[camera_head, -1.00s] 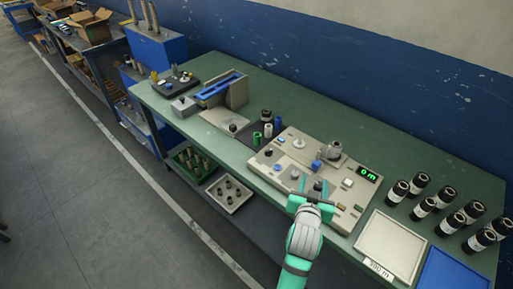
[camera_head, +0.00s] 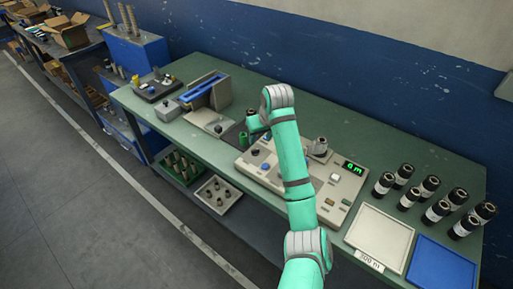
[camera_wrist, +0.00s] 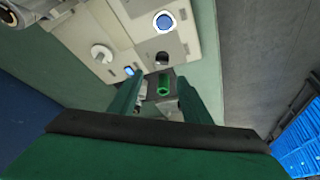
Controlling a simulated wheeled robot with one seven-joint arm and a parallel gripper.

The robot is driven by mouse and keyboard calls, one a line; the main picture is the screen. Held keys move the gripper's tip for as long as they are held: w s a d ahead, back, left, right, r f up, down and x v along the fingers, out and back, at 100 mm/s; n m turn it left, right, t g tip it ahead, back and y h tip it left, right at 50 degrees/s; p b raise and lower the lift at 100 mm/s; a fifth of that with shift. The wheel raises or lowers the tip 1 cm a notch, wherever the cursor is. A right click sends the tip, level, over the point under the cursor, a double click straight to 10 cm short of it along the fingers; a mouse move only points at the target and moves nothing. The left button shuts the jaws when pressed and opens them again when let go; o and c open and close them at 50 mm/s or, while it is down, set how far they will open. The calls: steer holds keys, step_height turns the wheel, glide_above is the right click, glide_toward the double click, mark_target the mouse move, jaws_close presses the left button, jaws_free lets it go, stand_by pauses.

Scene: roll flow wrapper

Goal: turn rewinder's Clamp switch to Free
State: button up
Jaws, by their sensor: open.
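The rewinder (camera_head: 330,190) is a beige console on the green bench with a lit green display (camera_head: 355,167). My arm covers much of its middle in the head view. In the wrist view its panel (camera_wrist: 90,35) shows a white round knob (camera_wrist: 102,54), a blue round button (camera_wrist: 165,21), a smaller blue one (camera_wrist: 129,71) and a dark knob (camera_wrist: 162,57) near its edge. No label is legible, so I cannot tell which is the Clamp switch. My gripper (camera_wrist: 160,82) is open and empty, above the rewinder's left end. The dark knob appears just beyond the fingertips; contact is not visible.
A green cylinder (camera_wrist: 163,85) stands beside the panel, seen between the fingers. Several black rolls (camera_head: 432,212), a pale tray (camera_head: 380,235) and a blue tray (camera_head: 443,268) are at right. A grey device with a blue slot (camera_head: 205,90) stands at left.

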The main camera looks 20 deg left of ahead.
mark_target(255, 149)
steer(key=x, duration=1)
steer(key=shift+s+a+f, duration=0.1)
steer(key=shift+s+a, duration=0.05)
steer(key=c, duration=1)
